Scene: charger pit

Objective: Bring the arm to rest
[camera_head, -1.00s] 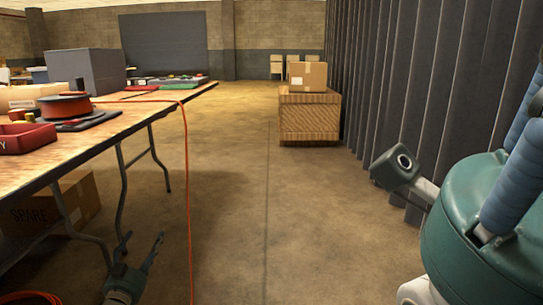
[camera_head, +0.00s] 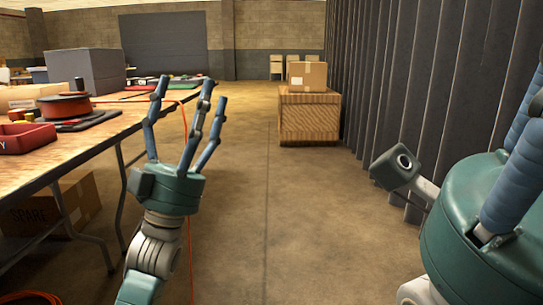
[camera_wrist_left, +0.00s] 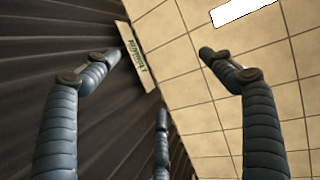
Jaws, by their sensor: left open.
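My left gripper (camera_head: 188,92) stands raised in the left-middle of the head view, in front of the table's right edge. It has a teal palm and blue-grey jointed fingers pointing up, spread apart and empty. My right gripper (camera_head: 470,215) fills the right edge of the head view, very close. Its teal palm and parts of its blue fingers show, but its fingertips are cut off.
A wooden table (camera_head: 90,150) at left holds a red tray (camera_head: 25,138), an orange cable reel (camera_head: 65,106) and a grey box (camera_head: 88,75). A cardboard box (camera_head: 307,75) sits on a wooden crate (camera_head: 309,118) farther back. Dark ribbed panels line the right.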

